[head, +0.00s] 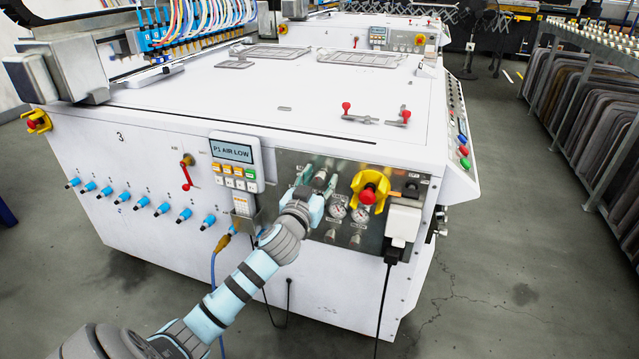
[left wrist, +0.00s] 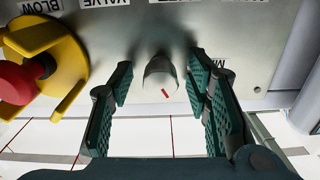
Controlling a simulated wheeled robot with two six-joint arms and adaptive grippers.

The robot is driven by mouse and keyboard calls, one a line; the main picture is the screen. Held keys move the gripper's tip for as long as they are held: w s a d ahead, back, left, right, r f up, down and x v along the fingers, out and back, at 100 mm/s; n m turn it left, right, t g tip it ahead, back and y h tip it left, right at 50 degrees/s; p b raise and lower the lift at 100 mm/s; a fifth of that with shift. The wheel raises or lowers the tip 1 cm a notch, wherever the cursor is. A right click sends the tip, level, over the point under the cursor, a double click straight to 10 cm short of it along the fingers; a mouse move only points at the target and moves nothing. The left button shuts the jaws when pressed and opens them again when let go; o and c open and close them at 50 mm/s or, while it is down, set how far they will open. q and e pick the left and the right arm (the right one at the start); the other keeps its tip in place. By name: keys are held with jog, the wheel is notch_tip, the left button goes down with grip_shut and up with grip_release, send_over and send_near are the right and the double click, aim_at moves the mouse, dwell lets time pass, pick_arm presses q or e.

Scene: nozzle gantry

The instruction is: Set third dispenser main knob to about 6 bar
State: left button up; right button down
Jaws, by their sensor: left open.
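The dispenser, a white machine marked 3 (head: 120,136), carries a metal panel with gauges (head: 360,214). In the left wrist view a grey round knob with a short red mark (left wrist: 161,74) sticks out of this panel. A partly covered, upside-down label starting with M (left wrist: 222,64) is beside it. My left gripper (head: 320,178) is at the panel; the left wrist view shows its fingers (left wrist: 164,90) open, one on each side of the knob, with gaps between. The gauge needles are too small to read. My right gripper is not in view.
A yellow and red valve handle (head: 369,188) sits close right of my gripper; it also shows in the left wrist view (left wrist: 45,60). A white plug box (head: 404,220) and black cable are further right.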

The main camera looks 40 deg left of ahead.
pick_arm(q)
grip_shut()
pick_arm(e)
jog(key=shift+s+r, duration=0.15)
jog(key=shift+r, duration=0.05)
pick_arm(q)
jog(key=shift+m+p, duration=0.4)
jog(key=shift+m, duration=0.3)
jog(key=m+p, duration=0.3)
jog(key=m, duration=0.2)
jog(key=shift+m+p, duration=0.35)
jog(key=shift+m, duration=0.05)
jog(key=shift+m+p, duration=0.65)
jog(key=shift+m, duration=1.05)
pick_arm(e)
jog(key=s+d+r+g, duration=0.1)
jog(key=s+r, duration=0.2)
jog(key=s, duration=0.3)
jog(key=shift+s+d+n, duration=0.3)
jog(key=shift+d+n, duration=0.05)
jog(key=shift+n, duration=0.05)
